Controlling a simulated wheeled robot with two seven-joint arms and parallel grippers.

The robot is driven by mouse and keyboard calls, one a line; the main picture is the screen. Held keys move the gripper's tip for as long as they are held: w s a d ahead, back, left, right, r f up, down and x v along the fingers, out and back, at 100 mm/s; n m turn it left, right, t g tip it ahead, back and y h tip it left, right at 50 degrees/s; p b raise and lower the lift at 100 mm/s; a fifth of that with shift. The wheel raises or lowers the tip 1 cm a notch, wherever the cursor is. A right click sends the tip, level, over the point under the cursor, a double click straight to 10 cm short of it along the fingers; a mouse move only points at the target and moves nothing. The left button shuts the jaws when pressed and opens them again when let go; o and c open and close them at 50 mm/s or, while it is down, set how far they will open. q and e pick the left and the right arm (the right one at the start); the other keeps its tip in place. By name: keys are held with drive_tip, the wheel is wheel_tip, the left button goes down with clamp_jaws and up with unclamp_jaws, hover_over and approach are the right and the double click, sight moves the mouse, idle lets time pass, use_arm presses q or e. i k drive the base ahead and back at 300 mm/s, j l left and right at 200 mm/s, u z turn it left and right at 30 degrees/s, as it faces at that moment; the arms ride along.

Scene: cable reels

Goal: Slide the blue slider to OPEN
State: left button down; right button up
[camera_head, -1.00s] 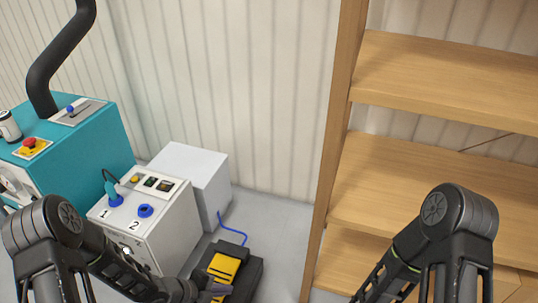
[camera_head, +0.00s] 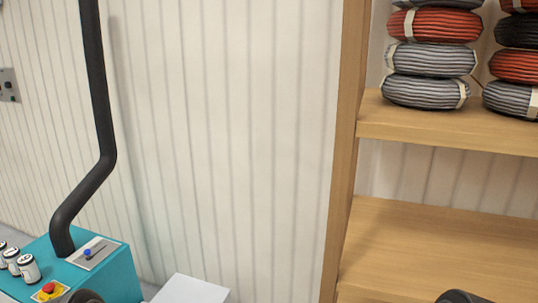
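The blue slider (camera_head: 88,253) is a small knob on a light panel plate (camera_head: 97,254) on top of the teal machine (camera_head: 118,272), at the lower left. Any lettering on the plate is too small to read. Only dark rounded tops of my two arms show at the bottom edge, one near the red button and one under the shelf. Neither gripper is in the picture.
A wooden shelf (camera_head: 430,228) with stacked cable reels (camera_head: 428,60) is on the right. A white box top (camera_head: 190,290) shows below.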

sight(86, 251)
drive_tip(key=u, duration=1.25)
